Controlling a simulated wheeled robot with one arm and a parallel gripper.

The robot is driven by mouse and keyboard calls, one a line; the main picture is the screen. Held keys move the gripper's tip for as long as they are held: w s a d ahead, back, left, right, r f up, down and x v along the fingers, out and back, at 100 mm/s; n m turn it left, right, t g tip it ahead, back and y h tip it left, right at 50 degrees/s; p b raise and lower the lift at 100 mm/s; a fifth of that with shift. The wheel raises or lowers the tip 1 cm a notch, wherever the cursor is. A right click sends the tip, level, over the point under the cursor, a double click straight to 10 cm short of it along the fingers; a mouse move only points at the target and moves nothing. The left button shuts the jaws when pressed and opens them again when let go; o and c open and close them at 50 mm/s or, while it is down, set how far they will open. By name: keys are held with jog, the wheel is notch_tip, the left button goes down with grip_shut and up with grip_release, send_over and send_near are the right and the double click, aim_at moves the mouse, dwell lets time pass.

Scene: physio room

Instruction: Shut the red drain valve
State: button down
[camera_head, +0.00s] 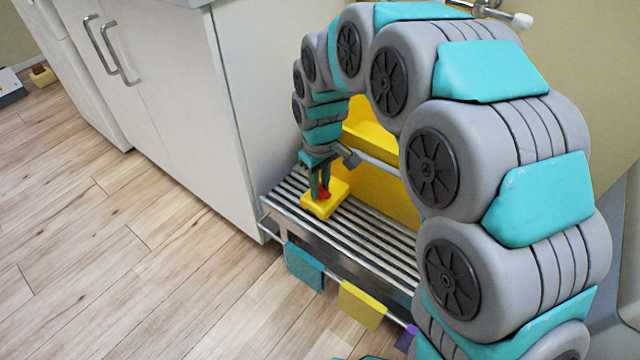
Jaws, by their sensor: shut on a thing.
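The red drain valve (324,193) is a small red part on a yellow base block (318,208), which sits on the left end of a slatted metal rack. My gripper (320,192) points down over the block, with its dark green fingers on either side of the red part. It is shut on the red valve. The fingers hide much of the valve, so I cannot tell which way its handle is turned.
The slatted rack (377,244) stands beside a white cabinet (180,95). A yellow panel (385,185) and a metal bar (378,166) are behind the block. Teal (304,267) and yellow (361,305) cloths hang on the front rail. The wooden floor at left is mostly clear.

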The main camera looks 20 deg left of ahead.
jog(key=shift+n+p, duration=0.3)
jog(key=shift+n, duration=1.6)
jog(key=c, duration=0.7)
grip_release()
notch_tip(320, 180, up, 7)
jog(key=shift+r, duration=0.4)
